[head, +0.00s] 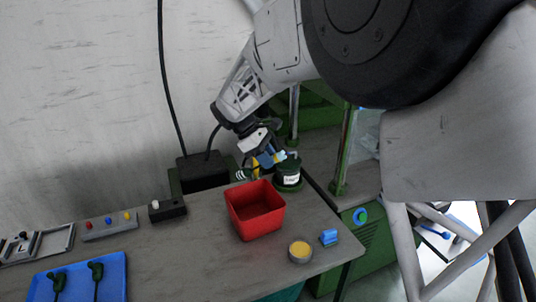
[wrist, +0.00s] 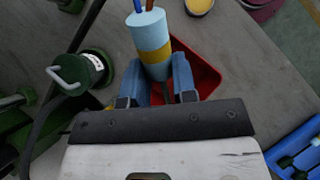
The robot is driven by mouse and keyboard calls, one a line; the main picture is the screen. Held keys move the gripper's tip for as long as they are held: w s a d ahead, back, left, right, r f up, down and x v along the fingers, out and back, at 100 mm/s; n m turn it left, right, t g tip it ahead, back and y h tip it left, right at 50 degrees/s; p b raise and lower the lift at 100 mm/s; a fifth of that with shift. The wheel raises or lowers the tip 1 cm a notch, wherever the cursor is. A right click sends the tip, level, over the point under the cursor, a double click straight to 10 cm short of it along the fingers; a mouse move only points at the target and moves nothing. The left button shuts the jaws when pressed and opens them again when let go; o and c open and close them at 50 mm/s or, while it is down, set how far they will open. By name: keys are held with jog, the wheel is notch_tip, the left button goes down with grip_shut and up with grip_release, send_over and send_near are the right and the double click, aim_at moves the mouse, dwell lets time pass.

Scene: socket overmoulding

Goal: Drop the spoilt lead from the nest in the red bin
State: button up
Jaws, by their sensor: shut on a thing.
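My gripper (head: 266,161) is shut on a lead (wrist: 150,42), with its blue fingers (wrist: 160,88) on either side. The red bin (head: 255,222) stands open on the bench. In the head view my gripper is above and behind the bin's far rim. In the wrist view the bin (wrist: 207,72) shows beyond the lead, partly covered by it and the fingers. The nest cannot be made out clearly.
A green pot with a white label (head: 288,177) stands close behind the bin. A round tin with yellow contents (head: 300,252) and a small blue block (head: 328,237) lie in front. A blue tray (head: 112,283) with dark green leads lies left. Green machine posts (head: 344,150) rise at right.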

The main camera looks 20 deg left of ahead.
notch_tip(320, 180, down, 10)
dwell(1.1)
jog(key=shift+r, duration=0.1)
jog(key=o, duration=1)
jog(key=shift+r, duration=0.15)
jog(key=shift+r, duration=4.85)
